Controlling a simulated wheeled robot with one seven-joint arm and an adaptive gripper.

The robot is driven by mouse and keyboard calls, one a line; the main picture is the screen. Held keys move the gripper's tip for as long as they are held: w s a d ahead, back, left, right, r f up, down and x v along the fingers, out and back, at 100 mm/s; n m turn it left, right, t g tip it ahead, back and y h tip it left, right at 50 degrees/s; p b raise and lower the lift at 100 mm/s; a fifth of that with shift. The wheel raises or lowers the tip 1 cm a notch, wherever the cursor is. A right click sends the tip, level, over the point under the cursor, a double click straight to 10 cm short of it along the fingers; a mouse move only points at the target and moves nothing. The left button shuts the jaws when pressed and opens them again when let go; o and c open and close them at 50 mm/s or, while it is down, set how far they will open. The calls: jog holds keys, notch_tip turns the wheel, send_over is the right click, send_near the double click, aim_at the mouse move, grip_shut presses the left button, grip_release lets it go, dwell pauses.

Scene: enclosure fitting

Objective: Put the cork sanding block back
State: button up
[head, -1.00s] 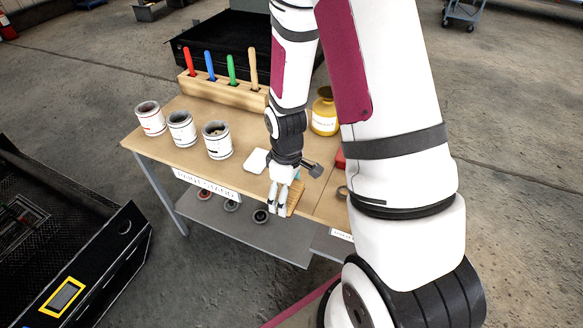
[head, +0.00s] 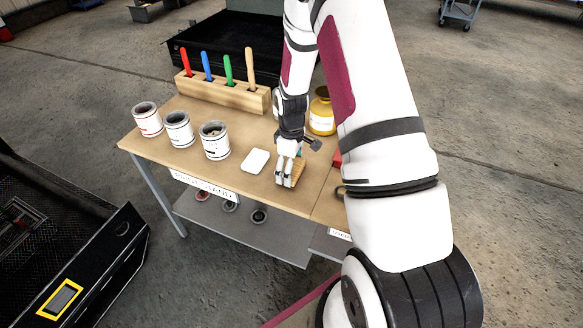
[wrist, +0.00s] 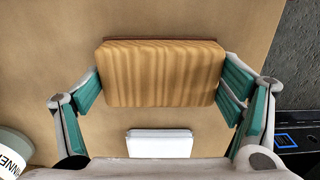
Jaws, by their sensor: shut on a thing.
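The tan, brown-striped block (wrist: 160,75), which looks like the cork sanding block, is between the two teal-padded fingers of my gripper (wrist: 160,88) in the wrist view. The fingers are shut on its two short ends. A thin reddish-brown strip shows along its far edge. In the head view my gripper (head: 286,180) is over the front part of the table, and the block (head: 298,173) is partly hidden behind its fingers. I cannot tell whether the block touches the tabletop.
A white rectangular piece (head: 255,161) lies close beside the gripper. Cans, including a paint can (head: 215,140), stand left on the wooden table (head: 185,160). A rack (head: 225,94) with coloured handles and a yellow jar (head: 322,112) are farther back.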

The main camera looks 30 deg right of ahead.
jog(key=shift+f, duration=0.25)
jog(key=o, duration=0.9)
jog(key=s+a+r+m, duration=0.1)
jog(key=s+a+r, duration=0.1)
jog(key=r, duration=1)
jog(key=s+a+r+m, duration=0.1)
jog(key=s+a+r, duration=0.15)
jog(key=r, duration=0.95)
jog(key=s+a+r+m+t, duration=0.1)
jog(key=s+a+r, duration=0.2)
jog(key=s, duration=0.4)
jog(key=s+a+r+m+t, duration=0.1)
jog(key=s+a+r, duration=0.3)
jog(key=s, duration=0.4)
jog(key=s+a+r+m+t, duration=0.1)
jog(key=s+a+r+m, duration=0.1)
jog(key=s+r, duration=0.3)
jog(key=shift+s+a+r+m, duration=0.1)
jog(key=shift+s+a+m, duration=0.2)
jog(key=shift+s, duration=0.45)
jog(key=shift+s+a+r+m, duration=0.1)
jog(key=shift+s+a, duration=0.25)
jog(key=shift+s, duration=0.35)
